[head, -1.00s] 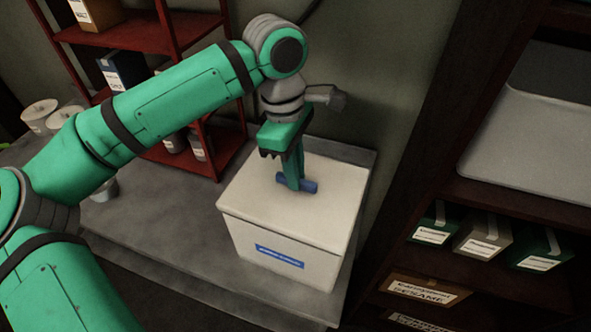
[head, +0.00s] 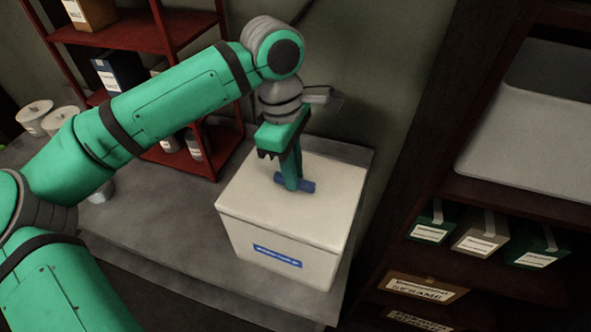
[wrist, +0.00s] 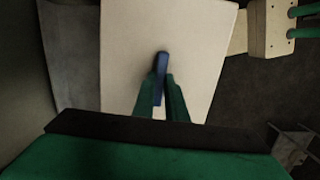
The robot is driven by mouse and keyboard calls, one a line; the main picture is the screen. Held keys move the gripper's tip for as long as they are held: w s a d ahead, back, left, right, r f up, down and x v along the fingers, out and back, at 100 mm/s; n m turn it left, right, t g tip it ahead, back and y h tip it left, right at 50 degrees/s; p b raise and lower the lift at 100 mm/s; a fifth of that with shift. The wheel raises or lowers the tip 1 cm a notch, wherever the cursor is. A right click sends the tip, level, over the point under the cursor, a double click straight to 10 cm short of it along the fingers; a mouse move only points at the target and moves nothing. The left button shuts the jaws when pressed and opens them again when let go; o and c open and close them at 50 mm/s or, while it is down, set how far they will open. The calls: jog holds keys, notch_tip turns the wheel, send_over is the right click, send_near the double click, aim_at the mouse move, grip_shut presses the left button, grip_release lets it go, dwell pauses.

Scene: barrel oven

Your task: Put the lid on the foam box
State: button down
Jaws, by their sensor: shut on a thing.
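The white foam box (head: 275,252) stands on the grey counter, with a blue label on its front. The white lid (head: 261,198) lies on top of the box, and its edges look lined up with the walls. A blue handle (head: 308,186) sits in the middle of the lid. My gripper (head: 292,184) points down over the lid and is shut on the blue handle. In the wrist view the fingers (wrist: 162,98) close around the handle (wrist: 162,62), and the lid (wrist: 205,45) fills the middle. The inside of the box is hidden.
A red shelf (head: 180,28) with boxes and tins stands behind on the left. A dark shelf (head: 480,195) with cartons and a pale bin (head: 525,150) is close on the right.

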jog(key=shift+s+a, duration=0.1)
jog(key=shift+d, duration=0.25)
dwell(0.3)
jog(key=c, duration=1.2)
grip_release()
jog(key=shift+w+r, duration=0.1)
jog(key=shift+w, duration=0.1)
